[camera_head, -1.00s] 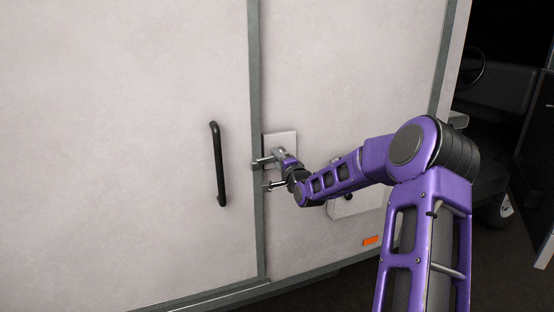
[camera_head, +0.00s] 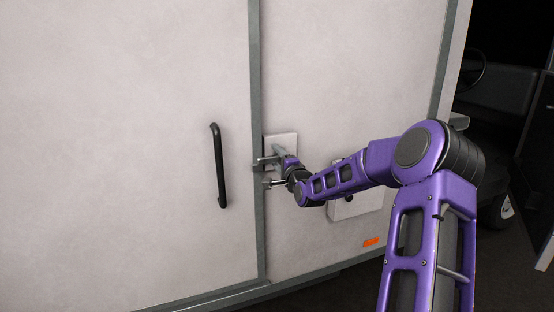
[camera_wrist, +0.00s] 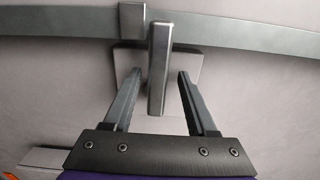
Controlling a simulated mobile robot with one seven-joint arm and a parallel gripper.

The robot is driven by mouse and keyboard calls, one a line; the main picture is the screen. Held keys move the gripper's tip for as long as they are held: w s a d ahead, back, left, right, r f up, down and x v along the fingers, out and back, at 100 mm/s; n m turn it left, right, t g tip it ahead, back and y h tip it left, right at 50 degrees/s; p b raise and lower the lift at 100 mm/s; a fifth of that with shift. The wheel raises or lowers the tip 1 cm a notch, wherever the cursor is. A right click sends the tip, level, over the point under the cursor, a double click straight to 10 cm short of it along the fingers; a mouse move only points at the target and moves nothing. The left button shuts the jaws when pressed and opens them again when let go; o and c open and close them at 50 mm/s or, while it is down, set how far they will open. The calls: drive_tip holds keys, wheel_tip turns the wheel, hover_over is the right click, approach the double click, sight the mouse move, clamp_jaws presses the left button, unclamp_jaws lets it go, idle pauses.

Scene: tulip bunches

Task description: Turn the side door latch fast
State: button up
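The latch is a grey metal bar (camera_wrist: 158,75) on a pale square plate (camera_head: 284,140). In the wrist view the bar's far end overlaps the grey seam strip beside a small metal block (camera_wrist: 132,22). My gripper (camera_wrist: 160,85) is open, with one finger on each side of the bar and a visible gap to both. In the head view my gripper (camera_head: 265,172) is at the plate by the door edge. My wrist hides part of the latch there. The side door (camera_head: 120,120) looks flush with its frame.
A black vertical grab handle (camera_head: 218,165) is on the door left of the latch. A pale box (camera_head: 356,205) with a dark knob is on the wall behind my forearm. An orange marker (camera_head: 371,242) is lower down. A dark vehicle cab shows at the right.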

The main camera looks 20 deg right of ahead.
drive_tip(key=shift+f, duration=0.1)
drive_tip(key=s, duration=1.7)
drive_tip(key=shift+s+d, duration=0.25)
drive_tip(key=shift+d, duration=0.05)
